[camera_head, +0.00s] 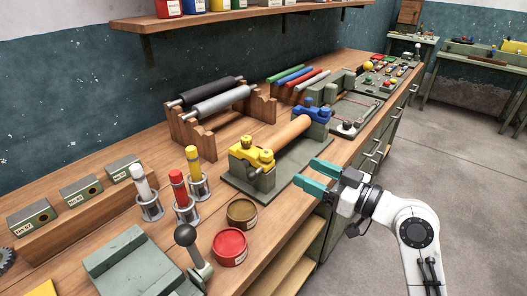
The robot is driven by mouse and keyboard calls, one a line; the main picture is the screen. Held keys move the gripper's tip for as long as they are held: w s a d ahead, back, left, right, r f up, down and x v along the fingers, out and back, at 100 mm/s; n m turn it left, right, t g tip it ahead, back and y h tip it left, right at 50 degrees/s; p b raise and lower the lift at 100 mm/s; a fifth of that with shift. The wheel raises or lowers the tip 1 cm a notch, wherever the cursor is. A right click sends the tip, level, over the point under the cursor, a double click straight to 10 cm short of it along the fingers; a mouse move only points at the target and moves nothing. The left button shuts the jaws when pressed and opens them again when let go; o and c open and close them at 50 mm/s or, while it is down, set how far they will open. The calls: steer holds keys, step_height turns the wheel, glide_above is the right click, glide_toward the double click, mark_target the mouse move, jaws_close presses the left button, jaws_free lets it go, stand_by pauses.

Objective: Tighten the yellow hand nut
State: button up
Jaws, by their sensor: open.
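The yellow hand nut (266,156) sits with other yellow parts on the near-left end of a grey-green stand (262,181) on the workbench. It is small here, and I cannot tell how tight it is. A tan roller (288,135) runs from the yellow end to a blue clamp (318,113) at the far-right end. My gripper (307,172) has teal fingers and is open and empty. It is to the right of the yellow nut, apart from it, near the bench's front edge. Its fingers point left toward the yellow end.
Red (229,247) and brown (241,213) tins stand front left of the stand. A lever with a dark ball knob (185,235) rises beside them. Several upright tools in holders (187,214) are further left. Dark and grey rollers lie on a wooden rack (188,135) behind. Open floor (435,160) lies right.

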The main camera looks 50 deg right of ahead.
mark_target(272, 156)
steer(key=w+p, duration=0.1)
steer(key=w, duration=0.4)
steer(key=w+p, duration=0.1)
steer(key=w, duration=0.4)
steer(key=shift+w+a, duration=0.2)
steer(key=shift+w, duration=0.15)
steer(key=c, duration=1)
